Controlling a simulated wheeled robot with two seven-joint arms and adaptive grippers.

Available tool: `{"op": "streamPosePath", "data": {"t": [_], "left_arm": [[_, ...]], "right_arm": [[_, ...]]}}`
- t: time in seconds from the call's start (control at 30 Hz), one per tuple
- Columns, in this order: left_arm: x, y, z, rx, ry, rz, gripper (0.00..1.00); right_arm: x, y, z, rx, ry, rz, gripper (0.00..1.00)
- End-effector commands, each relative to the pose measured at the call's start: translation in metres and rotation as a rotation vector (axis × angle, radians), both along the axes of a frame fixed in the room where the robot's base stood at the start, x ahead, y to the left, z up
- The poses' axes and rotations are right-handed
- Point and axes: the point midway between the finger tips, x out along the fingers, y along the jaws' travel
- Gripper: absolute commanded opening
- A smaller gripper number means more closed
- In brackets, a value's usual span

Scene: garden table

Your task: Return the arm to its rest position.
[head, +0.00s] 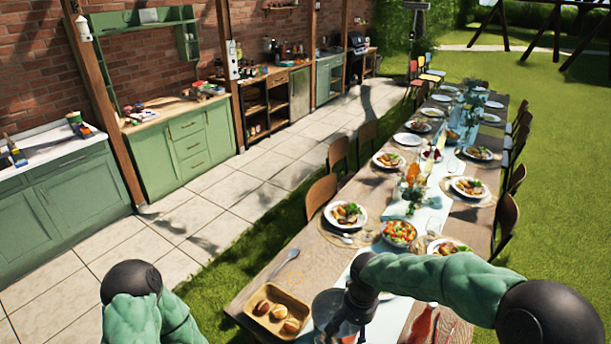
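My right arm (440,283) reaches in from the right over the near end of the long wooden table (262,284). My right gripper (347,318) points down beside a clear glass-like vessel (324,306) and partly overlaps it. I cannot tell whether they touch, and the fingertips are not clear enough to show whether the gripper is open or shut. My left arm (133,312) shows only as a bent green and black part at the bottom left. My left gripper is out of the picture.
A wooden tray (262,326) with bread rolls lies left of the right gripper, near a spoon (283,263). A red bottle-like thing (422,325) stands below my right arm. A salad bowl (398,233) and plates stand farther back. Chairs (320,195) line the table.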

Motion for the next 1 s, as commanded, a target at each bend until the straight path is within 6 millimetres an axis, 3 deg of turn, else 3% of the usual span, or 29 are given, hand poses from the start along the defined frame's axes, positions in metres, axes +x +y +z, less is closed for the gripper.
{"op": "streamPosePath", "data": {"t": [0.27,0.47,0.8,1.0], "left_arm": [[0.001,0.0,-0.027,0.0,-0.002,0.001,0.4],[0.001,0.0,-0.054,0.0,-0.001,0.0,0.4],[0.002,0.0,-0.134,0.0,-0.001,0.0,0.4],[0.002,0.0,-0.173,0.0,-0.001,0.0,0.4]], "right_arm": [[-0.011,0.01,-0.067,0.072,0.023,0.046,0.69],[-0.026,0.02,-0.135,0.15,0.033,0.08,0.69],[-0.089,0.035,-0.314,0.308,0.008,0.108,0.69],[-0.131,0.032,-0.392,0.326,-0.031,0.099,0.69]]}}
